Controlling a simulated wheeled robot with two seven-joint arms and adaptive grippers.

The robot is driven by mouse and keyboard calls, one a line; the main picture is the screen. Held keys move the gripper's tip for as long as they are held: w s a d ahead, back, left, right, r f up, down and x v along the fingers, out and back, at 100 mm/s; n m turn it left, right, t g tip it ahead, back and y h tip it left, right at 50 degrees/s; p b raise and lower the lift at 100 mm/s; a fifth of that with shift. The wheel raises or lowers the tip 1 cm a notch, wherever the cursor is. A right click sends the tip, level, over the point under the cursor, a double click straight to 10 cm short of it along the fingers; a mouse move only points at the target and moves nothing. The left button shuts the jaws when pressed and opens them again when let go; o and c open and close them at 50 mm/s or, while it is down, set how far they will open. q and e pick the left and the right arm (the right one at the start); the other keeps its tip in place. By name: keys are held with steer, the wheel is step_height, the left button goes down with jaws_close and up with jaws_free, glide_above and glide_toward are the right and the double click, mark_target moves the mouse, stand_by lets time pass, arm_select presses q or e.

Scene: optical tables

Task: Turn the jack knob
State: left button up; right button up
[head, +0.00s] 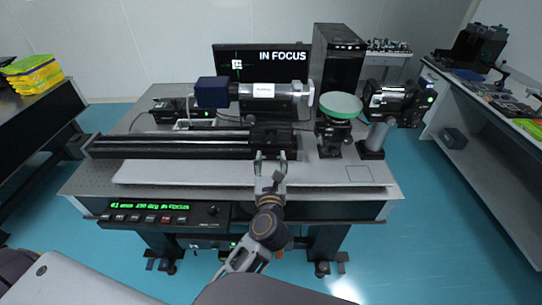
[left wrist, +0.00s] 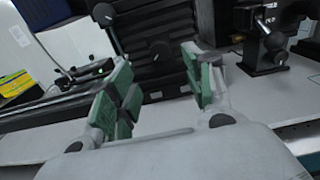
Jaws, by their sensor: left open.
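My left gripper (head: 270,157) is open at the front of the black carriage (head: 272,134) on the long rail. In the left wrist view, the gripper's two green-padded fingers (left wrist: 157,62) stand apart. A dark round knob (left wrist: 160,50) on the black ribbed block (left wrist: 155,25) shows between them, with a gap visible on both sides. I cannot tell how far the fingertips are from it in depth. In the head view the knob is too small or hidden to make out. My right gripper is not in view.
A black rail (head: 170,145) runs left of the carriage. A round green-topped mount (head: 340,105) and a grey cylinder post (head: 376,137) stand to the right. A monitor (head: 262,62) reads IN FOCUS. A control panel (head: 160,213) sits at the table's front edge. The front board (head: 330,172) is mostly clear.

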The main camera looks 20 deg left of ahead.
arm_select(q)
steer(key=shift+v, duration=0.95)
